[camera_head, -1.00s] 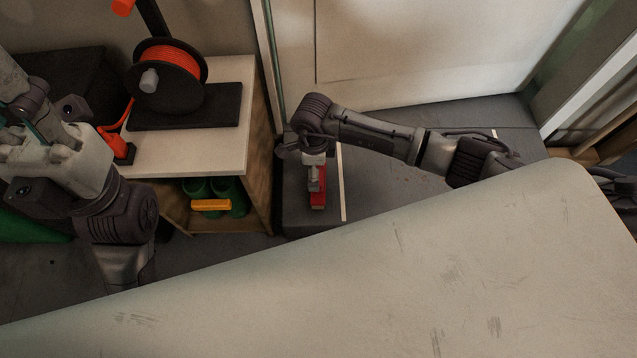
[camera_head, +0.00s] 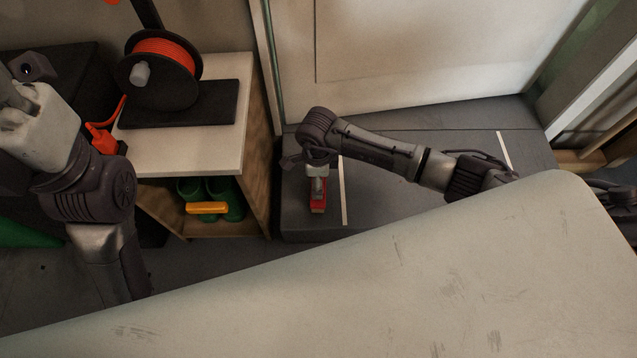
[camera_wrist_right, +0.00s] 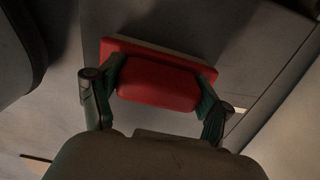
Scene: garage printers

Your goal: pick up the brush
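The brush (camera_wrist_right: 160,82) has a red body with a pale strip along its far edge. In the right wrist view it sits between the two fingers of my right gripper (camera_wrist_right: 158,92). The fingers press against its opposite ends, so the gripper is shut on it. In the head view the red brush (camera_head: 318,208) shows beneath the right gripper (camera_head: 317,188), over the dark grey platform. I cannot tell whether it touches the surface. My left arm shows at the left edge of the head view, but its fingers are out of frame.
A pale panel (camera_head: 400,290) fills the foreground. A white-topped cabinet (camera_head: 215,150) left of the platform (camera_head: 385,210) holds an orange spool (camera_head: 165,75) on a black base. Green items with a yellow bar (camera_head: 206,208) are on its lower shelf. A white door stands behind.

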